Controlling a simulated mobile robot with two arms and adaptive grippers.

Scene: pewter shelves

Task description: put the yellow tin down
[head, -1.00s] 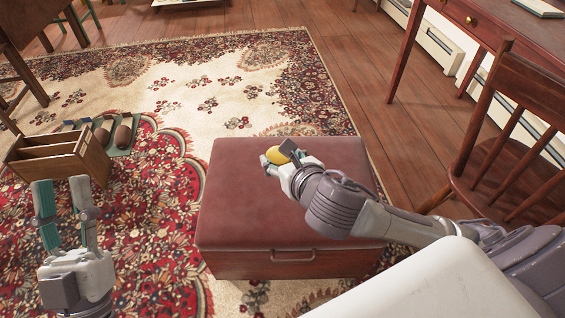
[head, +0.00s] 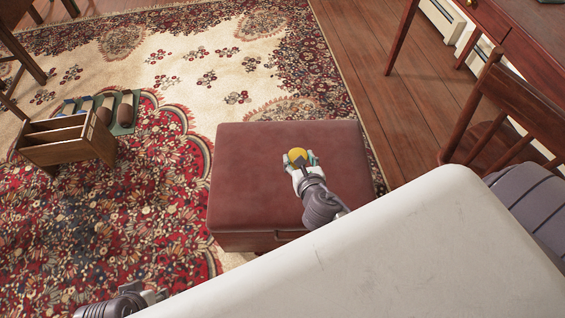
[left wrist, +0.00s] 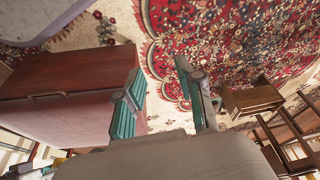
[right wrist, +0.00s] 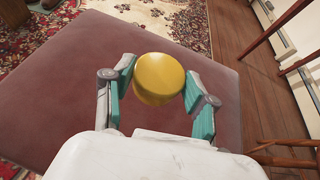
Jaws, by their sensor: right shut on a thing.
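The yellow tin (head: 297,155) is round and sits between the fingers of my right gripper (head: 300,163), over the dark red padded stool (head: 250,170). In the right wrist view the tin (right wrist: 158,79) is held between the teal finger pads of the right gripper (right wrist: 158,85). I cannot tell whether the tin touches the stool top. My left gripper (head: 138,298) is at the bottom edge of the head view, partly cut off. In the left wrist view its fingers (left wrist: 158,75) are apart with nothing between them.
A wooden divided box (head: 67,145) stands on the patterned rug (head: 150,200) at the left, beside a green tray (head: 127,117) with several brown-ended objects. A wooden chair (head: 505,110) and a red-brown desk (head: 520,40) are at the right. The stool top around the tin looks clear.

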